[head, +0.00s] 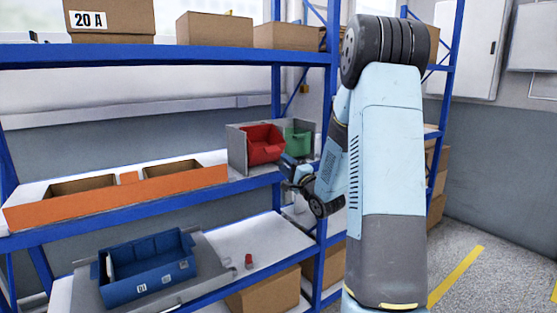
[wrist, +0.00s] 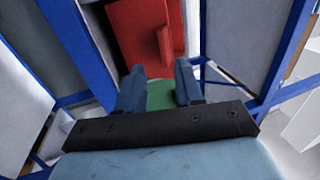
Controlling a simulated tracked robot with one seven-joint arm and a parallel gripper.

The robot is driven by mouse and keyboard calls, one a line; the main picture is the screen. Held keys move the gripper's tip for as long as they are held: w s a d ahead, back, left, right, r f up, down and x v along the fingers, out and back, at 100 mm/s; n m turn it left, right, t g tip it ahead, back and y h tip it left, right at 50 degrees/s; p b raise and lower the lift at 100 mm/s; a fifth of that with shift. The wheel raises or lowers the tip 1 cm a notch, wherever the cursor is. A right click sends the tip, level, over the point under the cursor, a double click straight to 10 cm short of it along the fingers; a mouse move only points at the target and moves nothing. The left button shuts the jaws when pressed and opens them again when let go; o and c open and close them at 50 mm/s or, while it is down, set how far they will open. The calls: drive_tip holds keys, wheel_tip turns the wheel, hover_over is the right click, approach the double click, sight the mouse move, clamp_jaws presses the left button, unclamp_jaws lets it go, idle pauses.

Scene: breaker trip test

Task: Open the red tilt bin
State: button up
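The red tilt bin (head: 264,146) sits in a grey housing (head: 236,148) at the right end of the middle shelf. A green bin (head: 298,141) is beside it on the right. I cannot tell how far the red bin is tilted. My gripper (head: 287,163) is in front of the housing, near the green bin's lower front. In the wrist view the two fingers of my gripper (wrist: 159,70) are apart with nothing held between them. The red bin (wrist: 135,28) with its raised handle (wrist: 164,47) lies beyond the fingertips. Green (wrist: 160,95) shows between the fingers.
An orange-fronted tray (head: 120,200) holding cardboard boxes is left of the housing. A blue bin (head: 150,270) and a small red object (head: 249,261) are on the lower shelf. Blue rack posts (head: 330,130) stand close to my arm. Boxes (head: 215,28) line the top shelf.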

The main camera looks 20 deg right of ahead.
drive_tip(key=v, duration=0.7)
idle(0.4)
drive_tip(key=s+a+r+n+g+h, duration=0.5)
drive_tip(key=a+r+n+g+h, duration=0.1)
drive_tip(key=n+g, duration=0.1)
drive_tip(key=s+a+n+g+y, duration=0.1)
drive_tip(key=s+a+n+g, duration=0.3)
drive_tip(key=s, duration=0.9)
drive_tip(key=s+a+r+n+g+y, duration=0.1)
drive_tip(key=s+a+n+g, duration=0.3)
drive_tip(key=s, duration=0.9)
drive_tip(key=shift+a+n, duration=0.4)
drive_tip(key=shift+a, duration=0.5)
drive_tip(key=shift+r, duration=0.1)
